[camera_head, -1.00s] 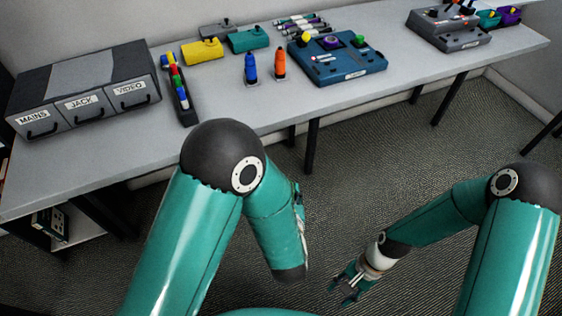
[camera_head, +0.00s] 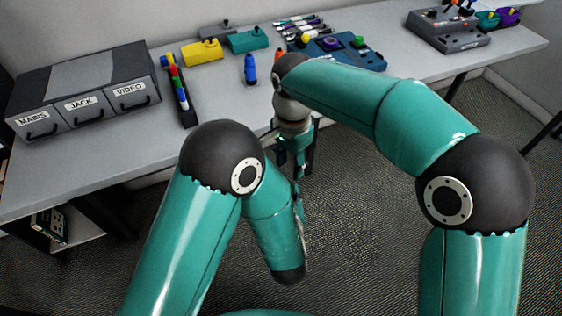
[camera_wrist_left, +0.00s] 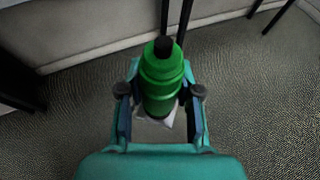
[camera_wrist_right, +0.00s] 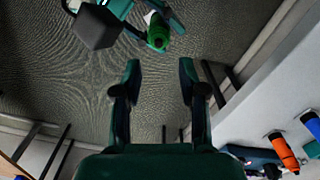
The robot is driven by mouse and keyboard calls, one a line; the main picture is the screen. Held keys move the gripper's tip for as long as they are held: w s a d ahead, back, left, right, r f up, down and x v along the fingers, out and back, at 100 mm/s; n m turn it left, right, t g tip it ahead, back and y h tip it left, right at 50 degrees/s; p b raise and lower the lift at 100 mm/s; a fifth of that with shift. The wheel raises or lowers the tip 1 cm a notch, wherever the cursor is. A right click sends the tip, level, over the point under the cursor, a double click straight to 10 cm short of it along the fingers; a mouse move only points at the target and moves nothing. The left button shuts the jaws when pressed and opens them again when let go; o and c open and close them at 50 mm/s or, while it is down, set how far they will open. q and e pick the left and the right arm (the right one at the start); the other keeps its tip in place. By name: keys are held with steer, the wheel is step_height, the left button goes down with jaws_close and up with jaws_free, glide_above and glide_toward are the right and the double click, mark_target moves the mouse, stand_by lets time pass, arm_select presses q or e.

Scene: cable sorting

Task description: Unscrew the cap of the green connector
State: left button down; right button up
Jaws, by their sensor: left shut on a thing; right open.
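The green connector (camera_wrist_left: 161,80) stands between the fingers of my left gripper (camera_wrist_left: 161,105) in the left wrist view, with its black end facing up. The left gripper is shut on it. The connector also shows in the right wrist view (camera_wrist_right: 158,33), beyond the open fingers of my right gripper (camera_wrist_right: 160,70). The right gripper is empty and apart from the connector. In the head view the right gripper (camera_head: 297,160) points down in front of the table edge.
A blue connector (camera_head: 250,70) stands on the grey table (camera_head: 215,125); an orange connector (camera_wrist_right: 284,153) shows in the right wrist view. A blue panel (camera_head: 372,60) is partly behind my right arm. Drawers labelled MAINS, JACK and VIDEO (camera_head: 85,95) stand at left.

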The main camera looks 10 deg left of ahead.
steer(key=shift+s+a+r, duration=0.25)
steer(key=shift+s+a, duration=0.1)
steer(key=shift+a, duration=0.25)
steer(key=shift+s+a+f, duration=0.1)
steer(key=shift+a, duration=0.05)
step_height(320, 180, down, 8)
steer(key=shift+r, duration=0.1)
steer(key=o, duration=0.4)
steer(key=shift+a, duration=0.2)
jaws_close()
